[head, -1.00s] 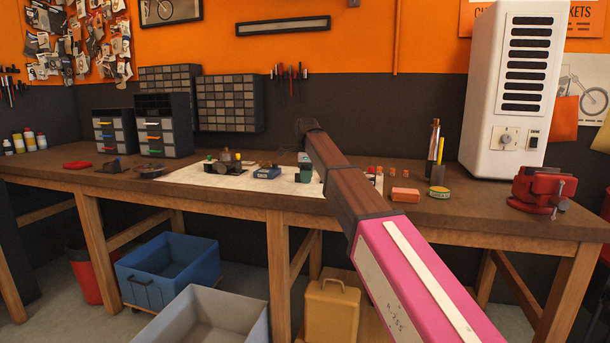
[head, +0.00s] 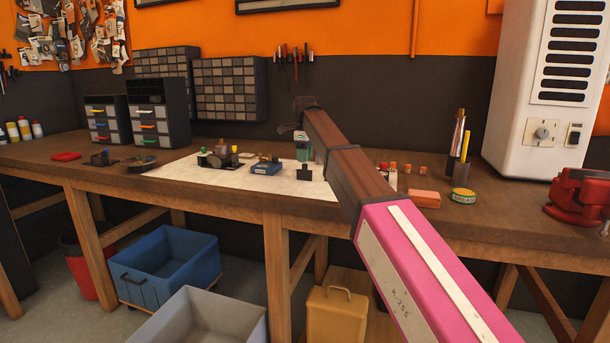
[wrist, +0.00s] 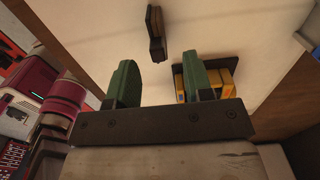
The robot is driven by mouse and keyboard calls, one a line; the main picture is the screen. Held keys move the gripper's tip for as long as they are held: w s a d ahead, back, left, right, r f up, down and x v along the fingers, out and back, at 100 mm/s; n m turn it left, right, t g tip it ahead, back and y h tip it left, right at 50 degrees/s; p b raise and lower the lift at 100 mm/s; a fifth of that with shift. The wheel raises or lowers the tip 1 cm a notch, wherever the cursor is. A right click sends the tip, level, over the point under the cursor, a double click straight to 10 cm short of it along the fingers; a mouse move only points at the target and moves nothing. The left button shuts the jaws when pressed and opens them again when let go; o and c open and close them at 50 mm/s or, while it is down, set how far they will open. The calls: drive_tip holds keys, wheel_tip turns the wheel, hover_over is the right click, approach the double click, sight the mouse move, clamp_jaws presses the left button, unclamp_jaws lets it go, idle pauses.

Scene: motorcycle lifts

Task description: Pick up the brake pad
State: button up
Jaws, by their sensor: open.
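The brake pad looks to be the small dark upright piece (head: 304,173) on the pale mat (head: 190,171), just below my gripper in the head view. In the wrist view, a narrow dark piece (wrist: 157,40), likely the same pad, lies beyond the fingertips and between their lines. My gripper (wrist: 160,80) is open, with two green fingers and nothing between them. It hangs above the mat, apart from the dark piece. In the head view, my arm hides most of it, and part of one green finger (head: 302,148) shows.
Yellow blocks on a dark base (wrist: 222,80) sit behind the right finger in the wrist view. A blue box (head: 265,168) and a dark carburettor-like part (head: 221,160) are on the mat. An orange block (head: 424,198) and green tin (head: 463,195) stand right of my arm.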

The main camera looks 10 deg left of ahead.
sight(305, 169)
drive_tip(key=shift+s+f, duration=0.15)
drive_tip(key=shift+f, duration=2.95)
clamp_jaws()
